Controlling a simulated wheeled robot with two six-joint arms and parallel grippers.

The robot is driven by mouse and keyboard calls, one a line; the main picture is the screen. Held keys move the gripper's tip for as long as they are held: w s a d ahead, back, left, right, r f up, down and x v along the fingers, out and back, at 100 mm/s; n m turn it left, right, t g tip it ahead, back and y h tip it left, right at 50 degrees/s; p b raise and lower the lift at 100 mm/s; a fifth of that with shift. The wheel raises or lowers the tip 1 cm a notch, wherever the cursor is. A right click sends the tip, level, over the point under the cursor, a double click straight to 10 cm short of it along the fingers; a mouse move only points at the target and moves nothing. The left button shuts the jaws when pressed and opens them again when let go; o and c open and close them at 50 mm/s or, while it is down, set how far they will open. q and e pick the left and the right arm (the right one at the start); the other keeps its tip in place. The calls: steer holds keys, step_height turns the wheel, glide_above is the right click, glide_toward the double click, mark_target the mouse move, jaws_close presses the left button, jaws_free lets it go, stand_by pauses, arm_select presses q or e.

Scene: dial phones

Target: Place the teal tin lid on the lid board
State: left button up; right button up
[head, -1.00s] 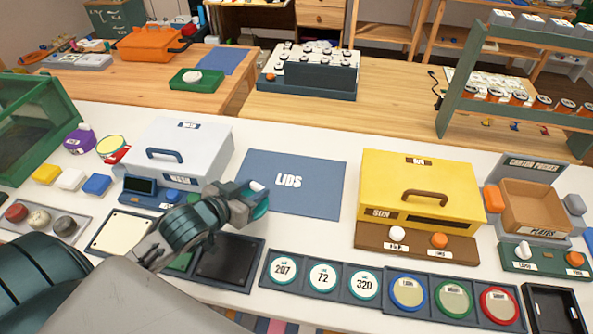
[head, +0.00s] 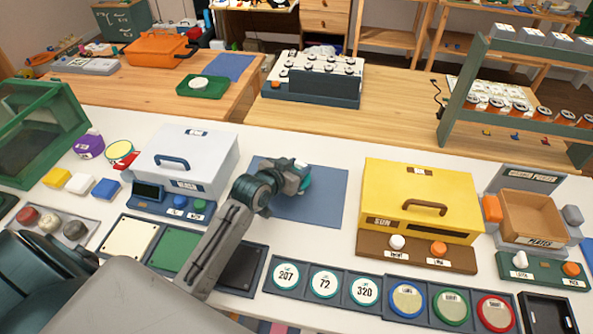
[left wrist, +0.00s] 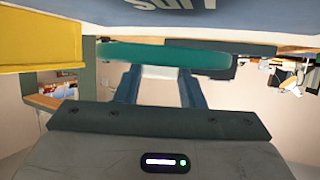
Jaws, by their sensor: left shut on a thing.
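The teal tin lid (head: 307,183) is mostly hidden by my left gripper (head: 302,177) in the head view. In the left wrist view the lid (left wrist: 165,55) is a flat teal band across the fingers of my left gripper (left wrist: 160,72), which is shut on it. My right gripper is not in view.
A pale box (head: 185,158) stands left of the board and a yellow box (head: 420,195) stands to its right. A row of numbered discs (head: 324,282) lies in front. My left arm passes over the dark tray at left front. The board's right and lower parts are clear.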

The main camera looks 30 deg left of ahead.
arm_select(q)
steer(key=shift+f, duration=1.1)
steer(key=shift+f, duration=0.25)
steer(key=shift+f, duration=0.1)
steer(key=shift+s+f, duration=0.25)
steer(key=shift+f, duration=0.05)
steer(key=o, duration=1)
steer(key=shift+f, duration=0.2)
steer(key=shift+r, duration=0.2)
steer(key=v, duration=0.6)
steer(key=r+b+v, duration=0.1)
steer(key=v, duration=0.5)
steer(key=shift+w, duration=0.15)
